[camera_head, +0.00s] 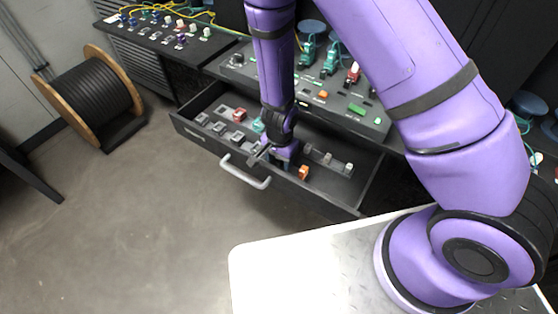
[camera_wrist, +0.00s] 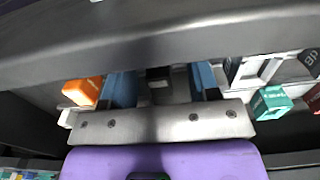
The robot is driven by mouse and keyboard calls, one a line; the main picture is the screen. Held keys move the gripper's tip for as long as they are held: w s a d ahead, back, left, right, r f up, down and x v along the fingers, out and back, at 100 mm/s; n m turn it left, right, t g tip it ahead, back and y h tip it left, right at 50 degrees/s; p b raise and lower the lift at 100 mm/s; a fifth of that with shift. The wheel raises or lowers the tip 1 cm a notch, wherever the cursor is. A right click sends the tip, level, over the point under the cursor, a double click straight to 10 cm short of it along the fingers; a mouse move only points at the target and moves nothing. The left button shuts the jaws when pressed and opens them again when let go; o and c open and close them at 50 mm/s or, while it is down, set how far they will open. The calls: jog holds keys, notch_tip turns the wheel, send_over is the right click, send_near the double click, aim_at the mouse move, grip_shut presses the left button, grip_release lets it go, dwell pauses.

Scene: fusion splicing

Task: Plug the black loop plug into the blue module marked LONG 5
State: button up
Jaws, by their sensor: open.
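My gripper (camera_head: 264,153) is down at the open drawer (camera_head: 205,142), at its front middle. In the wrist view its two blue fingers stand apart, and a small black-topped grey piece (camera_wrist: 158,76) lies between them. The gap on both sides of this piece looks open. I cannot tell whether it is the black loop plug. The blue module marked LONG 5 cannot be made out, as the labels are too small to read.
The drawer also holds an orange plug (camera_head: 303,172), a red one (camera_head: 239,115) and a teal one (camera_wrist: 270,102). Above it is a dark panel (camera_head: 335,112) with several coloured modules. A cable spool (camera_head: 90,97) stands at left. The drawer front (camera_wrist: 150,45) crosses close to my gripper.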

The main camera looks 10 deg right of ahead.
dwell(0.8)
grip_shut()
jog(key=shift+r, duration=0.1)
jog(key=shift+r, duration=2.9)
